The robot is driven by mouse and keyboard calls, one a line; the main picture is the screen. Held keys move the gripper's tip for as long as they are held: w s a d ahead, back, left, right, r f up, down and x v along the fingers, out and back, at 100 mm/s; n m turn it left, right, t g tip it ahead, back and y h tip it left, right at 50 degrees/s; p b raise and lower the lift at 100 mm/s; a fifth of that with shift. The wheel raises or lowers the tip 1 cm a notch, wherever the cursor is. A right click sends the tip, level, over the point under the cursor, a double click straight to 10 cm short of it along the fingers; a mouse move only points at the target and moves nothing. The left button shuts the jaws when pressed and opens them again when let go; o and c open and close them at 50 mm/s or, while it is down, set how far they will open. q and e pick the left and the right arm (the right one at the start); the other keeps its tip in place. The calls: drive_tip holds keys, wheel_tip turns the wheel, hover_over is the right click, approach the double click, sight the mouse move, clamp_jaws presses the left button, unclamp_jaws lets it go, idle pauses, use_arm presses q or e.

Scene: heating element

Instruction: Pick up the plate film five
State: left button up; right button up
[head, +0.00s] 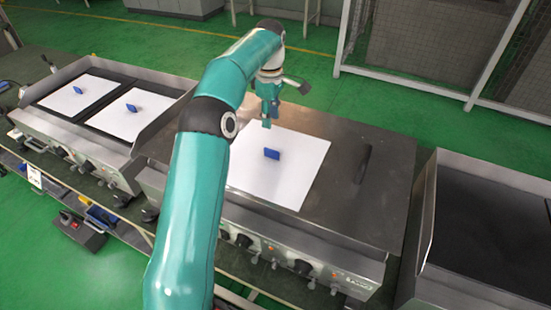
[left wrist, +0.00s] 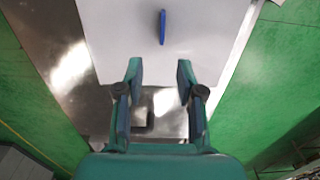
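A white plate film (head: 300,172) with a small upright blue handle (head: 272,154) lies on the middle steel hot plate; no number on it is readable. It also shows in the left wrist view (left wrist: 110,40), with its blue handle (left wrist: 162,27) ahead of the fingertips. My left gripper (head: 268,118) is over the far left part of this film, apart from the handle. In the left wrist view its two fingers (left wrist: 159,74) are spread, with nothing between them. My arm hides part of the film's left side. My right gripper is not in view.
Two more white films (head: 88,88) (head: 150,112) with blue handles lie on the left heating unit. The middle steel plate (head: 345,200) is bare right of its film, except for a dark slot. A dark-topped unit (head: 490,230) stands at right. Metal fencing rises behind.

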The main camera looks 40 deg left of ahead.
use_arm(q)
hover_over(272, 150)
drive_tip(key=f, duration=0.7)
drive_tip(key=shift+w+a+f, duration=0.2)
drive_tip(key=shift+w+f, duration=0.05)
drive_tip(key=shift+f, duration=0.1)
drive_tip(key=shift+s+d+f, duration=0.1)
drive_tip(key=shift+s+f, duration=0.05)
drive_tip(key=shift+f, duration=0.6)
wheel_tip(272, 150, down, 4)
drive_tip(key=shift+s+f+p, duration=0.1)
drive_tip(key=shift+p, duration=0.35)
drive_tip(key=shift+c, duration=0.3)
clamp_jaws()
